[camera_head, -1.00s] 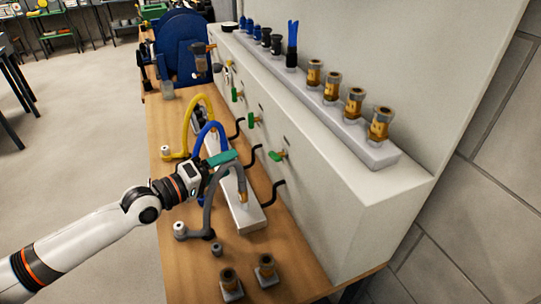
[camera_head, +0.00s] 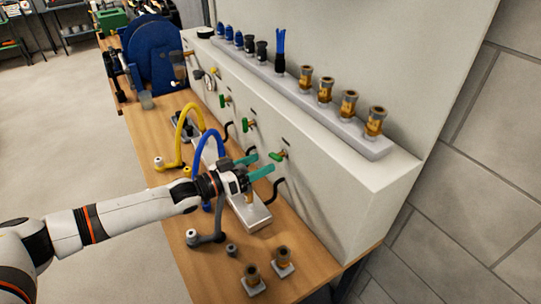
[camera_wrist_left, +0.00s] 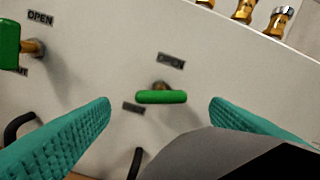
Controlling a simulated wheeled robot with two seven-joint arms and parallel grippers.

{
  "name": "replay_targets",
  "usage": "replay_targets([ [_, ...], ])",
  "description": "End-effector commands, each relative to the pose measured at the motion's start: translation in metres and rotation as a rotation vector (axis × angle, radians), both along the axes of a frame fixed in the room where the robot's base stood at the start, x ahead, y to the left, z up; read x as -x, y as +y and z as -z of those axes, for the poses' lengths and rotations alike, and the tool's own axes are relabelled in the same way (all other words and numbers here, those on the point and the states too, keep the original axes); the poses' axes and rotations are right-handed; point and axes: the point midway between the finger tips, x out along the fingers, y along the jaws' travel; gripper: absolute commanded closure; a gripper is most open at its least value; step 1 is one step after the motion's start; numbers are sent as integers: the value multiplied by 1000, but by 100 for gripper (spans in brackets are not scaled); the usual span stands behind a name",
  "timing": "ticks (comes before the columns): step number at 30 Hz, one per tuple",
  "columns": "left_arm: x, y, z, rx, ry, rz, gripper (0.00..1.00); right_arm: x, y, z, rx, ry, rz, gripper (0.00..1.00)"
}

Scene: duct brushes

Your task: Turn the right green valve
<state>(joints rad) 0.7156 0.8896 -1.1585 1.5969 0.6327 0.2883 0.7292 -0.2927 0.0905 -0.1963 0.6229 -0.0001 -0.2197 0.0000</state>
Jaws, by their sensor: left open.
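The right green valve (camera_head: 278,155) is a small green handle on the white panel face, the nearest of the green valves in the head view. In the left wrist view the green handle (camera_wrist_left: 162,97) lies level below an "OPEN" label, between the teal fingers. My left gripper (camera_head: 265,162) is open, its fingers spread apart and pointing at this valve. The fingers look short of the handle, with nothing held between them. A grey rounded shape covers the lower right of the wrist view. My right gripper is not in view.
Another green valve (camera_head: 249,125) sits farther along the panel, and part of one shows at the wrist view's left edge. Yellow, blue and grey hoses stand on the wooden bench (camera_head: 190,257). Brass fittings line the panel's top shelf. Black hooks jut from the panel below the valves.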

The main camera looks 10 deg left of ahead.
Motion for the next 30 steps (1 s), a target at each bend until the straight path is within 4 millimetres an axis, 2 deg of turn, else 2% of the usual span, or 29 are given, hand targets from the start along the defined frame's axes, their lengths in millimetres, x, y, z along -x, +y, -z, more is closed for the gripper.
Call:
replay_targets([
  [3,-15,-16,-2,0,0,1,29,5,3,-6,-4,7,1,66],
  [7,-25,-25,-2,1,-1,1,29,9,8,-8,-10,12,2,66],
  [19,-30,-31,0,1,1,0,29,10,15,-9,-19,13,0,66],
  [20,-30,-31,0,1,1,0,32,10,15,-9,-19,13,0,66],
  [27,-30,-30,0,1,1,0,72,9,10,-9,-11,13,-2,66],
  [30,-30,-30,0,-7,-7,0,74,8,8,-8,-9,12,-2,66],
])
